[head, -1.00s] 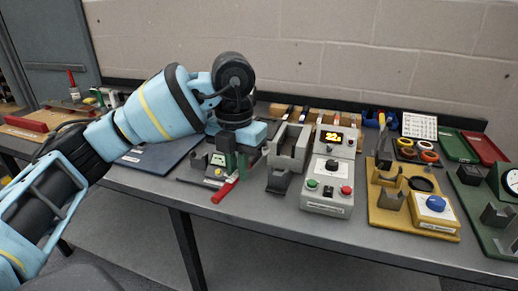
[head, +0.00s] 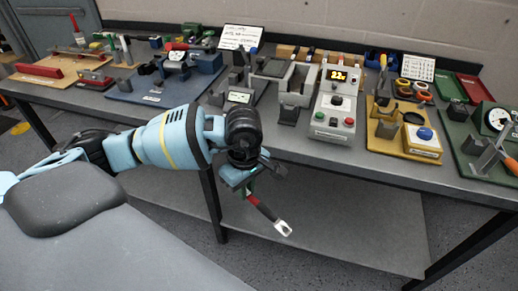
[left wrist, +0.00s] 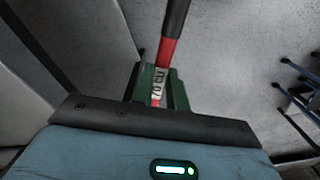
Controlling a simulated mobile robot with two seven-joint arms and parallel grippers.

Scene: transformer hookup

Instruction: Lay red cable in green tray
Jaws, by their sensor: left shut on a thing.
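The red cable (head: 251,198) is a short stiff piece with a black sleeve and a pale metal lug at its lower end. My left gripper (head: 245,188) is shut on it and holds it in front of the bench, with the lug pointing down and right. In the left wrist view the red cable (left wrist: 164,52) carries a white printed label between the green fingers of my left gripper (left wrist: 160,90). The green tray (head: 447,88) lies at the back right of the bench, left of a red tray, far from the gripper. My right gripper is not in view.
The bench top (head: 310,147) holds a grey meter box (head: 338,105), a yellow board (head: 400,140) and a gauge (head: 497,118) on a green board. The red tray (head: 474,88) adjoins the green tray. The bench's front edge and lower shelf (head: 350,215) lie near the cable.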

